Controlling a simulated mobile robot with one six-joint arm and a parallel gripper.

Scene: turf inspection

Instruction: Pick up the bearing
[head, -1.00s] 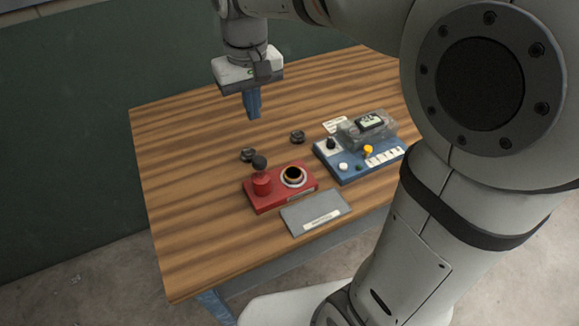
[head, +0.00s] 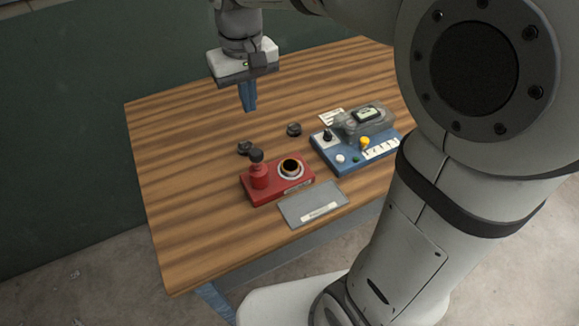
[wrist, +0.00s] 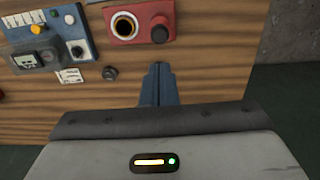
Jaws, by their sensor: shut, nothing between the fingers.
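My gripper (head: 249,109) is shut and empty, its blue fingers pointing down above the wooden table; the fingers also show in the wrist view (wrist: 158,70). Two small dark round pieces lie on the table: one (head: 244,147) beside the red block, one (head: 293,129) further right. The right one also shows in the wrist view (wrist: 109,73), left of my fingertips. A pale ring (head: 291,168) around a dark opening sits on the red block (head: 267,192). I cannot tell for sure which of these is the bearing. My fingers touch none of them.
The red block also carries a black-topped red post (head: 258,171). A blue panel (head: 345,164) with knobs and a clear-covered meter stands to its right. A grey labelled plate (head: 304,213) lies in front. The table's (head: 175,190) left side is clear.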

